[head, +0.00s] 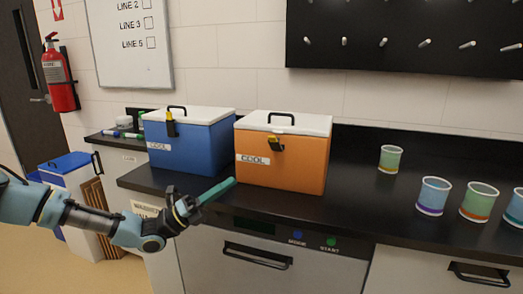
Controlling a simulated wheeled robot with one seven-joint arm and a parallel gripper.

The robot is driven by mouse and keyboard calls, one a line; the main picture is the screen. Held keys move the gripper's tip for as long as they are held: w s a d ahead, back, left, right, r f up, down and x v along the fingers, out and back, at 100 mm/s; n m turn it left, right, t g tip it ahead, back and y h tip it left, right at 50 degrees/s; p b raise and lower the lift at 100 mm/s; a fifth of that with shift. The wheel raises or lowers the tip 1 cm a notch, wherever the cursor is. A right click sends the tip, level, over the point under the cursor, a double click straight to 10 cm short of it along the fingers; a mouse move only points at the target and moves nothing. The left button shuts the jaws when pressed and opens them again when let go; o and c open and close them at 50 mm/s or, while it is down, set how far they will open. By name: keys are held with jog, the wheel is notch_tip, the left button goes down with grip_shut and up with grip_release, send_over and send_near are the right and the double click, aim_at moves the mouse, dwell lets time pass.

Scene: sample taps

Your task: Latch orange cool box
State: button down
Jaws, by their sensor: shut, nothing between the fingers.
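The orange cool box (300,163) stands on the black counter, right of the blue one, with a COOL label on its front. Its white lid (310,123) lies on the box and looks closed, with a black handle on top. A teal-green stick (217,190) shows just beyond the fingers, pointing toward the box.
A blue cool box (207,143) with its own latch stands close to the left. Several cups, one here (433,195), stand on the counter at the right. A drawer handle (257,256) juts from the front below. The counter between orange box and cups is clear.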

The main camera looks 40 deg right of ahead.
jog(key=p, duration=0.4)
send_near(274, 140)
jog(key=s+d, duration=0.3)
jog(key=s, duration=0.1)
jog(key=r, duration=0.1)
jog(key=w+d+r+p, duration=0.1)
jog(key=d+r, duration=0.1)
jog(key=shift+w+p, duration=0.3)
jog(key=shift+w, duration=0.1)
jog(key=shift+r, duration=0.1)
